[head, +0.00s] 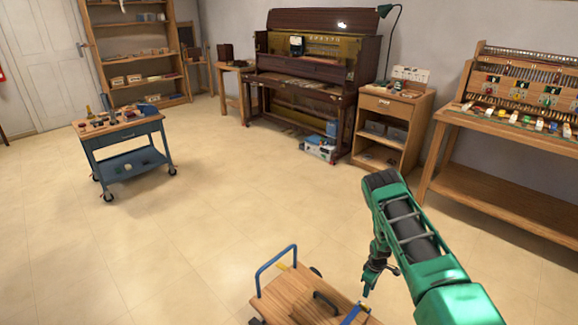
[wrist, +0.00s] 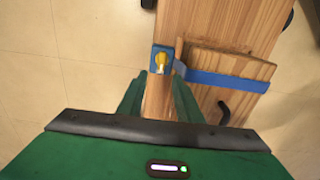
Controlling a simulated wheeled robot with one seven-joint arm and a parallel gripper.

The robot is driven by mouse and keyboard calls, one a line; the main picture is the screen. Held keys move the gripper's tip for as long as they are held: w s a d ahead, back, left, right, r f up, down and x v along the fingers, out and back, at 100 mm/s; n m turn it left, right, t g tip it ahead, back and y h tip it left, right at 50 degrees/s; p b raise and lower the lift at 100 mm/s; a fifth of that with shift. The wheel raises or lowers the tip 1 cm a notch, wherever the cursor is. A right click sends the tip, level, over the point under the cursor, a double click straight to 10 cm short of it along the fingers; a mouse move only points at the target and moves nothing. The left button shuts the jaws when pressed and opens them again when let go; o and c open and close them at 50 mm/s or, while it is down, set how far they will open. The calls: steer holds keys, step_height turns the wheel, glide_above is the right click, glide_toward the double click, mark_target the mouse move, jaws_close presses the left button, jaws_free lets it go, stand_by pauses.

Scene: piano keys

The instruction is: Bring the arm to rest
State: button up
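My green arm (head: 415,235) reaches in from the lower right of the head view. It is bent, with the wrist hanging down. My gripper (head: 381,281) points down above the right side of a wooden trolley (head: 285,290). In the wrist view my gripper (wrist: 157,95) shows two green fingers spread apart, with nothing held between them. The trolley's wooden edge (wrist: 157,108) lies below, between the fingers. How high the fingertips are above it I cannot tell.
The trolley has a blue handle (head: 275,255); a blue strap (wrist: 225,80) crosses a wooden block (wrist: 225,62) on it. A workbench (head: 510,205) stands at the right, an open upright piano (head: 300,90) at the back, and a blue cart (head: 125,160) at the left. The middle floor is clear.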

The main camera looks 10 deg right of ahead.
steer(key=s+d+r+m, duration=0.1)
steer(key=d+r+m, duration=0.15)
steer(key=r, duration=1.45)
steer(key=d+r+m, duration=0.1)
steer(key=r+m, duration=0.2)
steer(key=r, duration=1.4)
steer(key=s+a+r+m, duration=0.1)
steer(key=s+r, duration=0.4)
steer(key=r, duration=0.3)
steer(key=s+r+m, duration=0.2)
steer(key=s+r, duration=0.4)
steer(key=r, duration=0.3)
steer(key=s+a+r+m, duration=0.1)
steer(key=s+a+r, duration=0.2)
steer(key=s, duration=0.6)
steer(key=s+a+r+m, duration=0.2)
steer(key=s+r, duration=0.3)
steer(key=s, duration=0.5)
steer(key=s+a+r+m, duration=0.2)
steer(key=s+a+r, duration=0.1)
steer(key=s, duration=0.6)
steer(key=shift+s+a+r, duration=0.35)
steer(key=shift+a+r, duration=0.05)
steer(key=shift+a, duration=0.25)
steer(key=shift+w, duration=0.15)
